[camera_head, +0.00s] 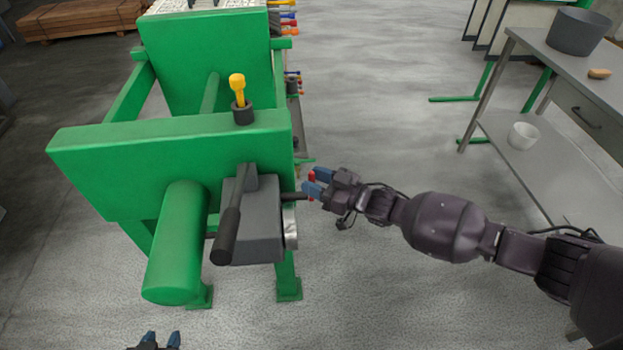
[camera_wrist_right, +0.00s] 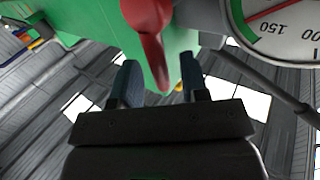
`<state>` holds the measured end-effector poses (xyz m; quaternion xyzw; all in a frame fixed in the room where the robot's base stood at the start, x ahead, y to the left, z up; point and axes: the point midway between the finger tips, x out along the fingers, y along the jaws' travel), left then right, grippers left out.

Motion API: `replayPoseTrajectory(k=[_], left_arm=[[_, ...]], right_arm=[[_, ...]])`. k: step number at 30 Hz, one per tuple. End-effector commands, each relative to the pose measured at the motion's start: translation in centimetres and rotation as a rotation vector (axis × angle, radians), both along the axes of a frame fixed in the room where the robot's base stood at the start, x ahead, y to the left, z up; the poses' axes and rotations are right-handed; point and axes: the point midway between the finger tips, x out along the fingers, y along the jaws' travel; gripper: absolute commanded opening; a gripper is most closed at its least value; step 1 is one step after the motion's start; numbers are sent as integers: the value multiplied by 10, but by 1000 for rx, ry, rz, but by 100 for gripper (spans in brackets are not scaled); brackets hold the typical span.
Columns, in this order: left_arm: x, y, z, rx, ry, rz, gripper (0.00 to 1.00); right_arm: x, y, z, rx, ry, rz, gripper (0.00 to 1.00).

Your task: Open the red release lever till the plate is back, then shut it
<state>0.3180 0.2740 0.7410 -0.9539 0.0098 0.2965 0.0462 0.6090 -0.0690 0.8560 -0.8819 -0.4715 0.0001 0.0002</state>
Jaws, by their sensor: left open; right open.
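The red release lever (camera_head: 311,182) is a small red piece on the right of the grey pump block (camera_head: 256,225). It looks large in the right wrist view (camera_wrist_right: 150,30), its narrow end hanging between my fingers. My right gripper (camera_head: 314,188) is open around the lever, one finger on each side in the wrist view (camera_wrist_right: 160,82). I cannot tell whether a finger touches it. A green plate (camera_head: 205,60) stands upright behind the green front end frame (camera_head: 120,155), with a gap between them. My left gripper (camera_head: 160,340) is open and empty at the bottom edge, apart from the press.
A black pump handle (camera_head: 228,235) slopes down in front of the block. A round gauge (camera_wrist_right: 285,25) sits beside the lever. A yellow-topped part (camera_head: 238,88) stands on the end frame. A grey table (camera_head: 590,80) is at right; the floor between is clear.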

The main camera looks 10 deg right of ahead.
Motion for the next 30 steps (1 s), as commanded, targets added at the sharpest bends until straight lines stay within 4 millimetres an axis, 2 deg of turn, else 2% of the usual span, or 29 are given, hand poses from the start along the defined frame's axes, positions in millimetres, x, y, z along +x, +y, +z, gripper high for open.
replayPoseTrajectory(k=[5, 13, 14, 21, 22, 30], left_arm=[[2, 0, 1, 1, -3, -2, 43], [1, 0, 1, 2, -3, -2, 43], [1, 0, 1, 2, -3, -2, 43], [0, 1, 1, 2, -1, -2, 43], [0, 1, 1, 2, -1, -2, 43], [0, 1, 0, 2, 0, -2, 43]], right_arm=[[5, 8, 0, 0, 0, 0, 41], [6, 9, 0, -1, 1, 0, 41], [6, 9, 0, -1, 1, 0, 40], [6, 9, 0, 0, 0, 0, 3], [6, 9, 0, 0, 0, 0, 0], [6, 9, 0, 0, 1, 0, 0]])
